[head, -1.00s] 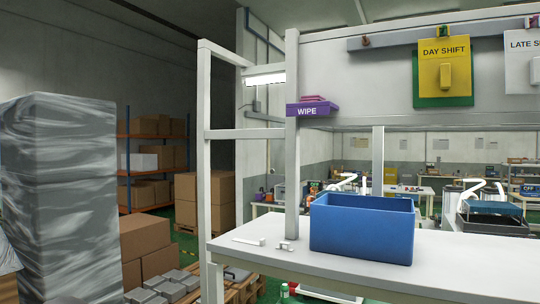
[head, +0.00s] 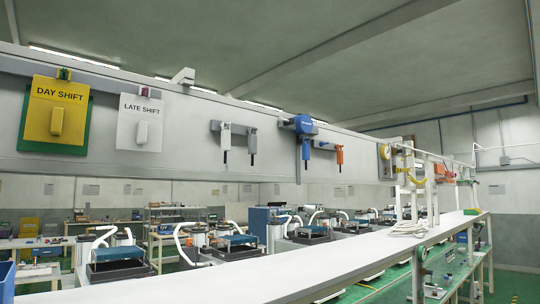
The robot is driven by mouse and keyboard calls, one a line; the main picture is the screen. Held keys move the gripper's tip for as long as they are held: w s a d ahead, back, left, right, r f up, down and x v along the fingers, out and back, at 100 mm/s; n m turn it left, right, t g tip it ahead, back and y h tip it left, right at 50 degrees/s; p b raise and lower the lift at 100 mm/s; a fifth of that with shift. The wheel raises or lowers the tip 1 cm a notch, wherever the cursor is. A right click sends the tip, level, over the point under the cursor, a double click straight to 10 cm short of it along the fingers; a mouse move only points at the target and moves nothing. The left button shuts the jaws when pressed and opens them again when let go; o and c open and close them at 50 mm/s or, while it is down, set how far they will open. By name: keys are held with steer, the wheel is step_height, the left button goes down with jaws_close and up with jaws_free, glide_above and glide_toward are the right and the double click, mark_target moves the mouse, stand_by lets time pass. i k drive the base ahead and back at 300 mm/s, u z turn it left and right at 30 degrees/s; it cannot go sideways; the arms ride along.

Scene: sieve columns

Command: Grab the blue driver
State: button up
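The blue driver (head: 304,126) hangs on the grey panel above the bench, right of the picture's middle in the head view. My gripper is not in view, and no hand is seen touching the blue driver.
A long white bench (head: 300,268) runs below the panel, mostly bare, with a coiled pale cable (head: 408,228) towards its far end. A yellow DAY SHIFT board (head: 56,108) and a white LATE SHIFT board (head: 140,123) hang at left. A blue bin (head: 6,281) is cut off at the left edge.

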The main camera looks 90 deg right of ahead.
mark_target(305, 147)
steer(key=z, duration=1.75)
